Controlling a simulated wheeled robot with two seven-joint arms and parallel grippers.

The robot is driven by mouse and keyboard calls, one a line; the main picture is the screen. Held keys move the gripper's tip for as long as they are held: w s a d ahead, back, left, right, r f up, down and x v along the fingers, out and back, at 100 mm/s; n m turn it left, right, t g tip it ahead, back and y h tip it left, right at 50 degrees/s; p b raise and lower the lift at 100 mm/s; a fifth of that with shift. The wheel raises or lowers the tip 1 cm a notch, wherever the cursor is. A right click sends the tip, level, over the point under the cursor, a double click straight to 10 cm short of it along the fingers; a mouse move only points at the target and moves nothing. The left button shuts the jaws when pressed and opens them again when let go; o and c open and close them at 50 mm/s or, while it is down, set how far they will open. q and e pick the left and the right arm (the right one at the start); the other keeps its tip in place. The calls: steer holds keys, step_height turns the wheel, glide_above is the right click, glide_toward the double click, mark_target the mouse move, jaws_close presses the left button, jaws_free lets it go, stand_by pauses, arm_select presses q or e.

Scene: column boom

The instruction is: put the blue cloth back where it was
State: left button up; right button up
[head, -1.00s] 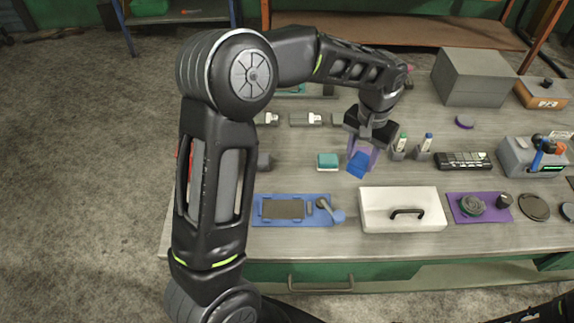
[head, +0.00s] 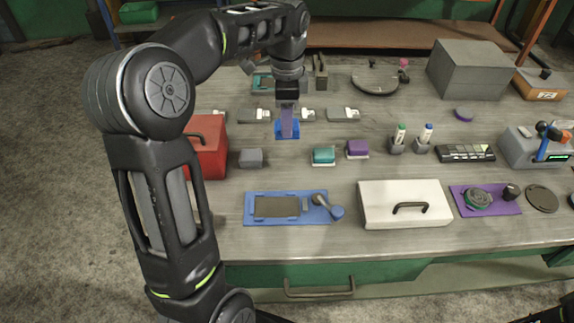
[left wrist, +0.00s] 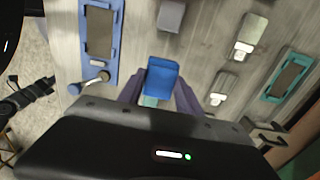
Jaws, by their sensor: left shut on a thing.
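The blue cloth (head: 287,131) is a small, folded-looking blue block. My left gripper (head: 288,112) is shut on it, pointing down over the table. In the head view it shows between and a little behind a grey block (head: 251,158) and a teal block (head: 323,155).
A red box (head: 208,150) stands at the left, near my left arm. Several grey-and-white pieces (head: 343,114) lie in a row behind. A blue tray (head: 258,219) and a white lidded box (head: 405,190) are in front. Bare table shows between the grey and teal blocks.

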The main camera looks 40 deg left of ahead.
arm_select(q)
steer(key=shift+f, duration=3.1)
steer(key=shift+f+p, duration=0.4)
steer(key=shift+f, duration=1.5)
steer(key=shift+f, duration=0.25)
steer(key=o, duration=1.3)
steer(key=shift+r, duration=0.1)
